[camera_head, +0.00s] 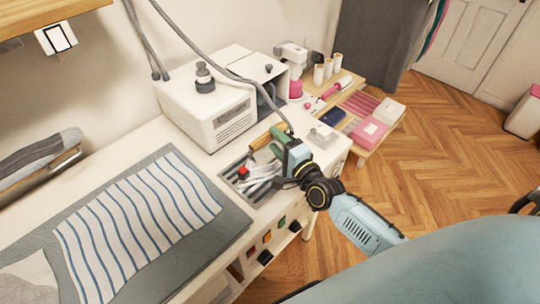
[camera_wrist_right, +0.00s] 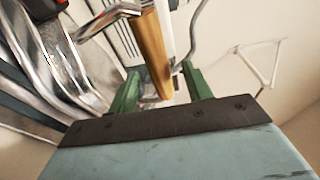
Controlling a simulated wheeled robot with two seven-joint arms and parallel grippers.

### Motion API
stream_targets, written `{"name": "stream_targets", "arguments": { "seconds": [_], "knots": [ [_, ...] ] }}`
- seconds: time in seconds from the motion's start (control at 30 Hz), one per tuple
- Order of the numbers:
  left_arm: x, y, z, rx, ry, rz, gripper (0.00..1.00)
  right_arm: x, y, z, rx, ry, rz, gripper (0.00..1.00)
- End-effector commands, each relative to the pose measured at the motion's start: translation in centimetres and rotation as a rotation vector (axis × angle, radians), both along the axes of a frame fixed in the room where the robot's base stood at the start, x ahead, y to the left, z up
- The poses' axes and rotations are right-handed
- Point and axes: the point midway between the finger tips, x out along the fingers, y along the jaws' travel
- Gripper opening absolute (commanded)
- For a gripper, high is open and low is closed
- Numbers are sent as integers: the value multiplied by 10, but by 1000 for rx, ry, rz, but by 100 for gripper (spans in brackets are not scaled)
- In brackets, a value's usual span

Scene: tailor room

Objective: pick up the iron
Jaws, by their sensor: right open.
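The iron has a shiny silver body (camera_head: 262,170), a red knob and a wooden handle (camera_head: 260,139). It sits on a grey rest (camera_head: 232,174) at the right end of the ironing table. My right gripper (camera_head: 277,143) is open at the handle's right end. In the right wrist view its green fingers (camera_wrist_right: 163,85) stand on either side of the wooden handle (camera_wrist_right: 154,52), with gaps visible. The silver body (camera_wrist_right: 58,55) lies to the left there. My right gripper and wrist hide part of the iron in the head view. My left gripper is out of view.
A white steam unit (camera_head: 215,115) stands close behind the iron. A grey hose (camera_head: 215,61) hangs down toward the iron. Wooden floor at right is open.

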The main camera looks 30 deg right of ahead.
Motion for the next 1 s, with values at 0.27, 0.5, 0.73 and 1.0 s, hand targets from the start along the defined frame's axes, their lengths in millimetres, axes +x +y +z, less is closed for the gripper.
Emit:
{"name": "stream_targets", "arguments": {
  "seconds": [0.27, 0.5, 0.73, 1.0],
  "knots": [
    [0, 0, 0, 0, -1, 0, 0, 34, 4, -2, 0, -1, 1, 50],
    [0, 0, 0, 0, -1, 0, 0, 36, 5, -2, 0, 0, 1, 50],
    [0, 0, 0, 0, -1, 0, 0, 36, 4, -2, 0, 0, 1, 25],
    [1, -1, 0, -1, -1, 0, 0, 36, 4, -2, 0, 0, 0, 0]
  ]
}}
